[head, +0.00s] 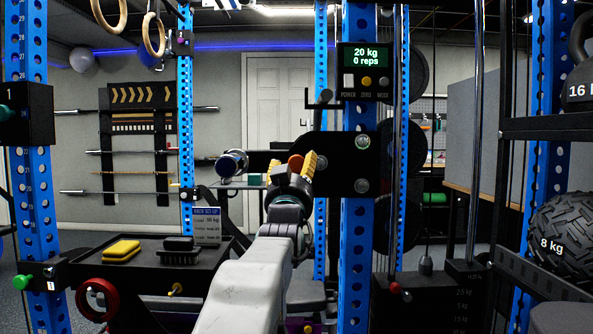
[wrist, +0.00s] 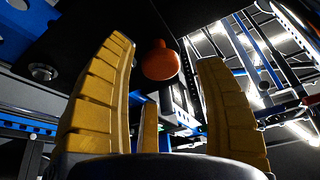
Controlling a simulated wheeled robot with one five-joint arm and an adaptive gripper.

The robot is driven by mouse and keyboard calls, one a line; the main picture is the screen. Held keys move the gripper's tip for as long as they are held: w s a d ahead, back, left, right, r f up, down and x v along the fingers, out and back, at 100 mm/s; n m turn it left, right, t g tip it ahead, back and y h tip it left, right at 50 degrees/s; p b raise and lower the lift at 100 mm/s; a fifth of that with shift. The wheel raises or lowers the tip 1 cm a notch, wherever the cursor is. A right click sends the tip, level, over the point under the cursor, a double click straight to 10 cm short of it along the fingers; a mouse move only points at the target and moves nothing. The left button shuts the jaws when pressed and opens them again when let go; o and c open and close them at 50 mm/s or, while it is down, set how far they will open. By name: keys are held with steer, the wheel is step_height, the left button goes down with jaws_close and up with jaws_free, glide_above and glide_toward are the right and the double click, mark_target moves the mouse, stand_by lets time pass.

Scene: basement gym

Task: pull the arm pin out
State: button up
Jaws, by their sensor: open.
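An orange round knob (head: 296,161), which looks like the arm pin's head, sits at the black bracket plate (head: 335,163) on the blue upright. It also shows in the wrist view (wrist: 160,60), against a dark plate. My gripper (head: 291,170) has yellow ribbed fingers and is open and empty. In the wrist view my fingers (wrist: 170,75) stand left and right of the knob, with visible gaps on both sides. I cannot tell how far the knob reaches between them. The pin's shaft is hidden.
A display box (head: 365,72) reading 20 kg, 0 reps hangs above the bracket. A weight stack (head: 425,300) stands right.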

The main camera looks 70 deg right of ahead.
mark_target(297, 166)
steer(key=shift+x, duration=1.6)
